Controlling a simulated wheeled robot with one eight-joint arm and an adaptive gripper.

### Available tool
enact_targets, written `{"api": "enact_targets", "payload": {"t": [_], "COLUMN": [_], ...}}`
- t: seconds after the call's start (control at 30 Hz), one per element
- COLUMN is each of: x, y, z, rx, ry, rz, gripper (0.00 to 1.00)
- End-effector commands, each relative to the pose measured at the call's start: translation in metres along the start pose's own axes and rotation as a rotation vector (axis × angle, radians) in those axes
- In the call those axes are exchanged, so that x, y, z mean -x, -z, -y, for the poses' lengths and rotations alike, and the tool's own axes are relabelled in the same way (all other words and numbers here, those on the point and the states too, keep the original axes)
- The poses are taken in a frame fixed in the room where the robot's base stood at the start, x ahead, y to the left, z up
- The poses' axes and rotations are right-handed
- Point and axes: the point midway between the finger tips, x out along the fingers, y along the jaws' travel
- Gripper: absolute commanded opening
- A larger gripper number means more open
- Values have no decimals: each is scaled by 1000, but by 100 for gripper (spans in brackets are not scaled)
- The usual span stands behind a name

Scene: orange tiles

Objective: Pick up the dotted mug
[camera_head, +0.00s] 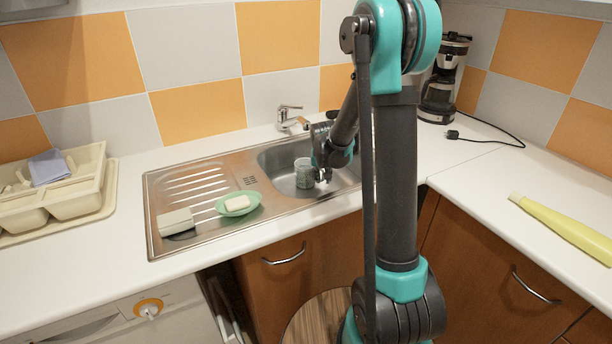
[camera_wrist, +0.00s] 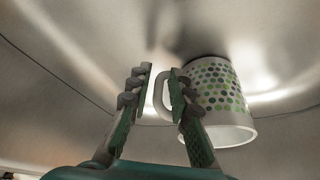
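The dotted mug (camera_head: 303,174) stands in the sink basin in the head view. In the wrist view the mug (camera_wrist: 222,98) is white with green and dark dots, and its handle points left toward my gripper (camera_wrist: 161,74). My gripper's two fingers are apart, one on each side of the handle. The right finger overlaps the handle's opening and lies close to the mug's wall; I cannot tell whether it touches. In the head view my gripper (camera_head: 322,176) is low in the basin, just right of the mug, with its fingers partly hidden.
The steel sink (camera_head: 274,155) surrounds the mug, with a faucet (camera_head: 291,116) behind it. A green soap dish (camera_head: 238,204) and a pale block (camera_head: 176,221) lie on the drainer. A coffee maker (camera_head: 442,85) stands behind right. A beige rack (camera_head: 75,196) is at the left.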

Motion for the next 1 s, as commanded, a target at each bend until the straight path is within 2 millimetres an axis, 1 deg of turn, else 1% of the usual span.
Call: {"api": "enact_targets", "payload": {"t": [0.1,0.3,0.47,1.0], "x": [-4,-4,-4,-4], "y": [0,0,0,0], "z": [0,0,0,0], "rx": [0,0,0,-1], "ry": [0,1,1,1], "rz": [0,0,0,-1], "gripper": [20,20,0,0]}}
